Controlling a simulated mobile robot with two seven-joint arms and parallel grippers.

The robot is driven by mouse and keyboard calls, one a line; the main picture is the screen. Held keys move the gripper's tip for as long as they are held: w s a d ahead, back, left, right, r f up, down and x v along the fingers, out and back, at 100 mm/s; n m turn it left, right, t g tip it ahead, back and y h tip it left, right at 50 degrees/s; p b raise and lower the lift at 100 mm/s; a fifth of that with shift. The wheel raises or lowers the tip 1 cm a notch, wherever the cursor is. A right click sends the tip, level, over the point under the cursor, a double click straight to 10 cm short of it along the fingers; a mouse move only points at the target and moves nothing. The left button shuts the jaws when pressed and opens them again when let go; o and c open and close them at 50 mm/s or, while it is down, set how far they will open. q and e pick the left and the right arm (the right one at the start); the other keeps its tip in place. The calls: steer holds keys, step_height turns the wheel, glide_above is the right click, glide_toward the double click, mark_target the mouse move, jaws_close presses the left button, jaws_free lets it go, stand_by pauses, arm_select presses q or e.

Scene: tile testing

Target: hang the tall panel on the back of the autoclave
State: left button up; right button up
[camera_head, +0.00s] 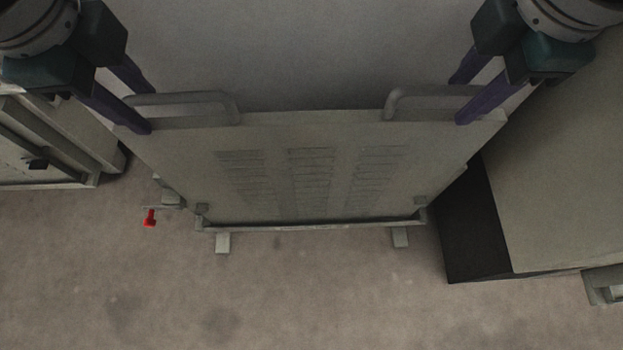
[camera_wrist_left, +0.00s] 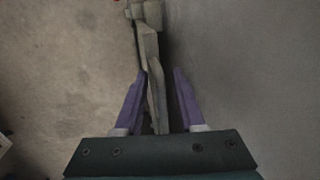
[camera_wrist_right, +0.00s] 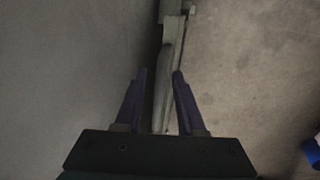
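The tall panel (camera_head: 290,140) is a grey sheet with columns of louvre slots and two bar handles at its top edge, the left handle (camera_head: 185,98) and the right handle (camera_head: 430,91). My left gripper (camera_head: 149,110) has its fingers on either side of the left handle's outer end. My right gripper (camera_head: 463,100) is likewise around the right handle's outer end. Both wrist views show fingers spread, with the panel's edge in between in the left wrist view (camera_wrist_left: 150,62) and right wrist view (camera_wrist_right: 172,55). A plain grey face (camera_head: 300,45) lies beyond the panel's top; I cannot tell if it is the autoclave.
A rail (camera_head: 310,226) with two short feet (camera_head: 222,243) runs along the panel's bottom. A red-handled fitting (camera_head: 150,218) is left of it. A grey cabinet (camera_head: 560,180) stands close on the right, another unit (camera_head: 60,140) on the left. The floor in front is clear.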

arm_select(q)
jaws_close()
arm_select(e)
jaws_close()
arm_select(q)
steer(key=shift+r, duration=0.1)
arm_select(e)
steer(key=shift+r, duration=0.1)
stand_by(0.7)
